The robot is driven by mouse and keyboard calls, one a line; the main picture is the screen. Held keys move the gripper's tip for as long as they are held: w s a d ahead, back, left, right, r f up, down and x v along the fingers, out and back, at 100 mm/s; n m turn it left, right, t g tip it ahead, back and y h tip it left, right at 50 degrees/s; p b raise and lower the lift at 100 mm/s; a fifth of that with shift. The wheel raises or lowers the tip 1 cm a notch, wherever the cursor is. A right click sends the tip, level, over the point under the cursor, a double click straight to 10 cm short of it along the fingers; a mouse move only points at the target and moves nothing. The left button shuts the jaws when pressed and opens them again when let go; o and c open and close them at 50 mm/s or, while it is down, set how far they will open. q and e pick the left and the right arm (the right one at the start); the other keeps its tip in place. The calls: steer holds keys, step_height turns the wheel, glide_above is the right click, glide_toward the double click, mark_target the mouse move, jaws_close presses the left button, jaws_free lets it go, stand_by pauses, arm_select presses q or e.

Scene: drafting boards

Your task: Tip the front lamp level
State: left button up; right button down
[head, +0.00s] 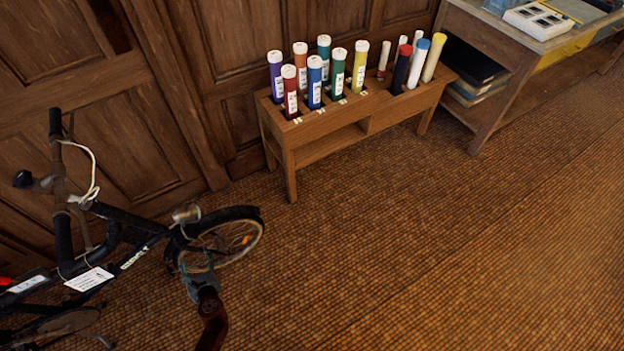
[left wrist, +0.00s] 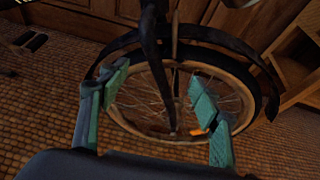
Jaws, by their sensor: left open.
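A dark bicycle (head: 130,236) stands at the left in the head view, by the wood-panelled wall. Its front lamp (head: 187,213) is a small silvery piece above the front wheel (head: 232,240). The lamp's exact tilt is too small to tell. A pale rounded part at the top edge of the left wrist view (left wrist: 239,3) may be the lamp, mostly cut off. My left gripper (head: 200,262) is in front of and below the lamp, apart from it. In the left wrist view its teal fingers (left wrist: 160,85) are spread, with the front wheel behind them and nothing held. My right gripper is not in view.
A wooden rack (head: 330,140) with several coloured tubes stands behind, right of the bicycle. A workbench (head: 490,70) is at the top right. The bicycle's handlebar (head: 62,205) and a white tag (head: 90,279) are left of the lamp. The carpet (head: 400,250) at right is clear.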

mark_target(188, 212)
arm_select(q)
steer(key=w+r+m+t+b, duration=0.1)
steer(key=w+r+m, duration=0.1)
steer(key=r, duration=0.2)
steer(key=w+d+r+m+t+y+b, duration=0.1)
steer(key=w+r, duration=0.1)
steer(key=r, duration=0.2)
steer(key=w+d+r+m+t+y+b, duration=0.1)
steer(key=w+r+m+t, duration=0.1)
steer(key=r, duration=0.1)
steer(key=shift+d+r+m, duration=0.2)
steer(key=shift+r+m, duration=0.1)
steer(key=shift+r, duration=0.1)
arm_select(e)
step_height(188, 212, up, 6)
arm_select(q)
steer(key=b+x, duration=0.3)
steer(key=x, duration=0.3)
steer(key=shift+w+a, duration=0.1)
steer(key=shift+w, duration=0.2)
steer(key=shift+w+a+r, duration=0.2)
steer(key=shift+w+a, duration=0.1)
steer(key=shift+w, duration=0.15)
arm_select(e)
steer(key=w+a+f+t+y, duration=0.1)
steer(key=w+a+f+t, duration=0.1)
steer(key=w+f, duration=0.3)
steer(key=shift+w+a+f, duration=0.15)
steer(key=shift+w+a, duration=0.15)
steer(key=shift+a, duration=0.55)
